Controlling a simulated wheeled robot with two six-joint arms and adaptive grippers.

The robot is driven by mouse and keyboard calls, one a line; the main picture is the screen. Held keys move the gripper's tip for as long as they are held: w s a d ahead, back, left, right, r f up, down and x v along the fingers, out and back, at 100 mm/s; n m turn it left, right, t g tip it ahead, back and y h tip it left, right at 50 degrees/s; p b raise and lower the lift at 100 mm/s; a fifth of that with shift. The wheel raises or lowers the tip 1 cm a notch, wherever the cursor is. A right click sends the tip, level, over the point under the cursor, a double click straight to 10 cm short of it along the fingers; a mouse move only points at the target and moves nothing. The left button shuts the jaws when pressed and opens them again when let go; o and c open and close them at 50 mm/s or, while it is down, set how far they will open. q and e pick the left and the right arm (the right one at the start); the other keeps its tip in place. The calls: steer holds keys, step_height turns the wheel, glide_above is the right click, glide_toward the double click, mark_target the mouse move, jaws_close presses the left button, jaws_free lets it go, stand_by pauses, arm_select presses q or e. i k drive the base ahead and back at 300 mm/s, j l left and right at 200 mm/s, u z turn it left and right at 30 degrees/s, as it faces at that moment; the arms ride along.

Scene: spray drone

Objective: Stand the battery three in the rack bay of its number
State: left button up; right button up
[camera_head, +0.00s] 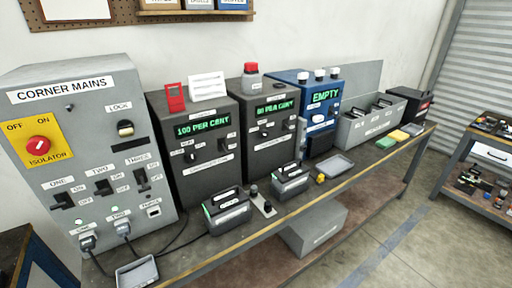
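Two dark battery packs with handles and pale labels sit on the bench. The nearer battery (227,211) stands in front of the cabinet that reads 100 PER CENT, with a green patch on its side. The other battery (291,180) stands further right, in front of the second dark cabinet. Their numbers are too small to read, so I cannot tell which is battery three. A grey rack (353,135) with labelled bays stands at the back right. Dark items sit in some bays, and the bay labels are not legible. Neither of my grippers is in view.
The bench (270,225) carries a CORNER MAINS cabinet (85,150), two dark display cabinets (195,160) (268,135) and a blue cabinet reading EMPTY (322,115). Cables trail at front left. Grey trays (137,273) (334,166) and a small switch plate (263,202) lie near the front edge.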

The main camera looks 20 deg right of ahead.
mark_target(293, 174)
steer(key=z, duration=1.1)
steer(key=i+l, duration=0.15)
steer(key=l+z, duration=0.05)
